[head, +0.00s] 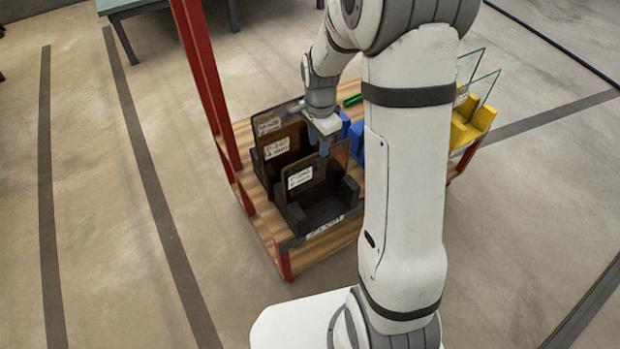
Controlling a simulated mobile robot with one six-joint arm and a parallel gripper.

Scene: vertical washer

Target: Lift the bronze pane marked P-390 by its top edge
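Several brown-bronze panes stand upright in dark slotted holders on the wooden rack. The front pane (324,179) has a white label (300,177) that looks like P-390, but the print is too small to be sure. The pane behind it (292,137) has a label that looks like P-247. Another labelled pane (266,115) stands at the back left. My gripper (319,141) points down at the front pane's top edge, with its two blue fingers visibly apart. Whether they touch the glass cannot be told.
The front dark holder (322,212) has raised side blocks. Red rack posts (207,75) rise at the left. Blue holders (356,135) and yellow holders (466,132) with clear panes (484,88) lie to the right, partly behind my arm. The floor at left is clear.

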